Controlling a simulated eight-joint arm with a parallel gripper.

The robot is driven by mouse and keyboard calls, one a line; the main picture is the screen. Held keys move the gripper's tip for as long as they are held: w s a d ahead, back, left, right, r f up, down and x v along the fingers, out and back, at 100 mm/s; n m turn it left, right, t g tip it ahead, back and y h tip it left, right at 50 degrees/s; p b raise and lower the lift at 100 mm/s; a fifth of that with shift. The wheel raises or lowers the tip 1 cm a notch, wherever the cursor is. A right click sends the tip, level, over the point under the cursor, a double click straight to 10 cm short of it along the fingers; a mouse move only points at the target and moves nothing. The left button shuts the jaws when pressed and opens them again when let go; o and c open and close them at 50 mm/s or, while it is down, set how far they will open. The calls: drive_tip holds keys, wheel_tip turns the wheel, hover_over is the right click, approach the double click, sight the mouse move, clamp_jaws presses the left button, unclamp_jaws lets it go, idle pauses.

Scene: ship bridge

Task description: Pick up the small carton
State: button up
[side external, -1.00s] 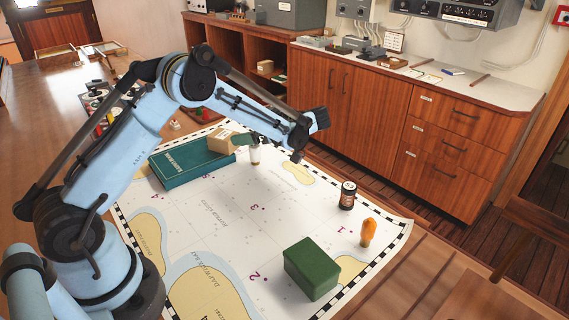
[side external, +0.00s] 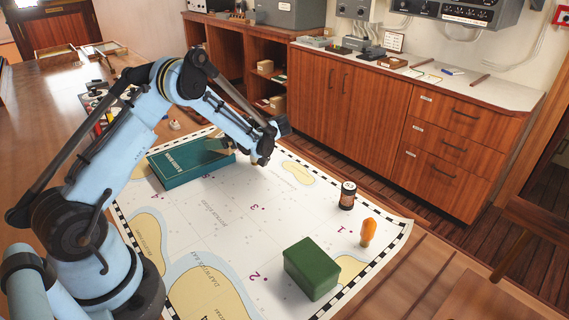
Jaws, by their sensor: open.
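The small carton is not clearly visible now; it is hidden behind my wrist and gripper. A teal book (side external: 178,166) lies flat on the chart, and the carton stood on its right end a second ago. My gripper (side external: 216,145) is open over that right end, close to where the carton stood. Its fingers are small and partly covered by my arm, so I cannot tell whether they touch the carton.
A green box (side external: 312,268), a dark bottle with a white cap (side external: 347,196) and an orange-handled item (side external: 368,232) stand on the chart (side external: 205,222) to the right. The chart's middle is clear. Wooden cabinets (side external: 375,120) stand behind.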

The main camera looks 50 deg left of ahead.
drive_tip(key=shift+c, duration=0.4)
drive_tip(key=c, duration=1.1)
drive_tip(key=shift+r, duration=0.1)
